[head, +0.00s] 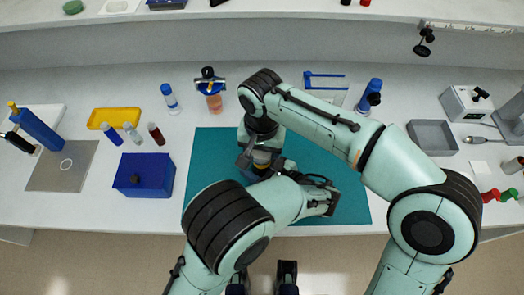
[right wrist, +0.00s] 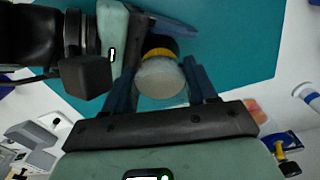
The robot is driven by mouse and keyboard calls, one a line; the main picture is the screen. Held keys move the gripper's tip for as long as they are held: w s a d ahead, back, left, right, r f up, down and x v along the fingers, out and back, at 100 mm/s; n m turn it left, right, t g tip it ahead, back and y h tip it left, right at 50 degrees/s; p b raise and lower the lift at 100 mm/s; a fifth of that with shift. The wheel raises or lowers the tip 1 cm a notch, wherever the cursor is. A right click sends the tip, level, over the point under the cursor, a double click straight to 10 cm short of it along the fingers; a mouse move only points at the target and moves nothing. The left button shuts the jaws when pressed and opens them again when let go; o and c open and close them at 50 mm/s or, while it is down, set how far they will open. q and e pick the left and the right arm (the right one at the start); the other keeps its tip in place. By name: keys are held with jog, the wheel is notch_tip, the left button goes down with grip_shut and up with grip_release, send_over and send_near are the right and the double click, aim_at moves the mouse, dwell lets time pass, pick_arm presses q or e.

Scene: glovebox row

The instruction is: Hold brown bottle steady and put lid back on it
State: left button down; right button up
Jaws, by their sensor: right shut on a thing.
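The brown bottle (right wrist: 160,44) stands over the teal mat, its dark body and yellow band showing in the right wrist view. A pale grey round lid (right wrist: 160,78) is nearest the camera, in line with the bottle. My right gripper (right wrist: 161,88) is shut on the lid, one blue finger on each side; it also shows in the head view (head: 261,160). I cannot tell whether the lid is seated. My left gripper (head: 277,171) is low beside the bottle, with a blue finger close to it in the wrist view. Its grip is mostly hidden.
The teal mat (head: 345,205) has bare room right of the grippers. A blue box (head: 145,175), yellow tray (head: 114,118) and small bottles stand left. A container with orange contents (head: 212,98) and a blue-capped bottle (head: 170,98) stand behind. A grey tray (head: 432,137) is at right.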

jog(key=shift+m, duration=0.7)
jog(key=o, duration=1)
jog(key=shift+r, duration=2.25)
jog(key=shift+w, duration=0.1)
jog(key=shift+c, duration=0.2)
